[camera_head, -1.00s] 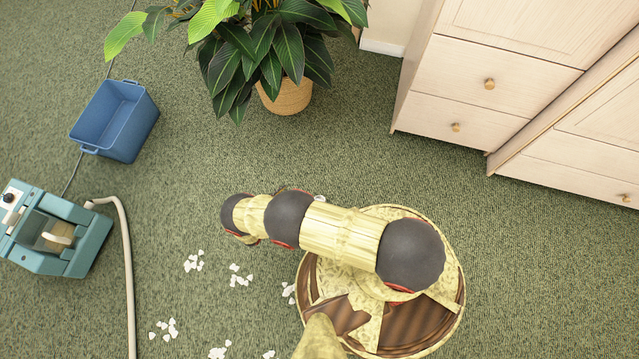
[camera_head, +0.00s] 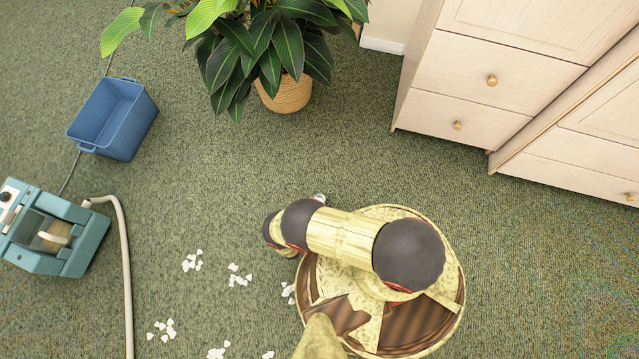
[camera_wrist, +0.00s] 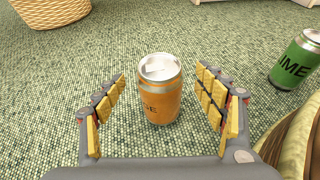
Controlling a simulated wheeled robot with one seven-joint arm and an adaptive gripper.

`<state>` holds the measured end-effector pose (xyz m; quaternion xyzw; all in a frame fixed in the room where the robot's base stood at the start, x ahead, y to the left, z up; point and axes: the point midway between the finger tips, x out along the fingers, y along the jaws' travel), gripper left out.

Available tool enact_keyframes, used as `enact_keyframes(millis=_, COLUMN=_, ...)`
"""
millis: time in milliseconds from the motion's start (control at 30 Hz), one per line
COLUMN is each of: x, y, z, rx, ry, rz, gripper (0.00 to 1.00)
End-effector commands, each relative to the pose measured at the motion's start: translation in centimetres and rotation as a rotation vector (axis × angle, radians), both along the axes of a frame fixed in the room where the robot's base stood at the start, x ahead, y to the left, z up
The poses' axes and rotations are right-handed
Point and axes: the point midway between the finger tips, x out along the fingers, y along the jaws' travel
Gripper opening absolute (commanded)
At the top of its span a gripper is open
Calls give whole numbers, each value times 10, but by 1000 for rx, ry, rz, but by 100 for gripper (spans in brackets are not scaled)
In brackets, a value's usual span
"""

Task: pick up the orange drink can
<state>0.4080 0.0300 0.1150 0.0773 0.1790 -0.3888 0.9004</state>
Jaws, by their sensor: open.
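The orange drink can (camera_wrist: 160,100) stands upright on the green carpet in the middle of the wrist view, silver top facing up. My gripper (camera_wrist: 161,77) is open, with one yellow-padded finger on each side of the can. Gaps show between the can and both fingers, so it is not gripped. In the head view my arm hides the gripper. A small silver can top (camera_head: 320,198) shows just behind my arm there; I cannot tell which can it is.
A green can (camera_wrist: 297,60) stands to the right in the wrist view, near my base. A potted plant (camera_head: 285,95), blue bin (camera_head: 118,125), teal machine (camera_head: 50,235) with hose, and drawers (camera_head: 470,85) surround open carpet. White bits (camera_head: 240,275) are scattered left of my base.

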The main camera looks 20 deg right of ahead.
Motion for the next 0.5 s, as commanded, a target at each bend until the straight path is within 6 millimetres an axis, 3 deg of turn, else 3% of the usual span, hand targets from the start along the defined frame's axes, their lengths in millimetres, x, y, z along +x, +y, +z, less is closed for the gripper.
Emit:
enact_keyframes(millis=200, x=15, y=-18, z=-10, rx=1, ry=1, rz=-3, gripper=71)
enact_keyframes(millis=500, x=19, y=-21, z=-11, rx=0, ry=0, rz=0, gripper=71)
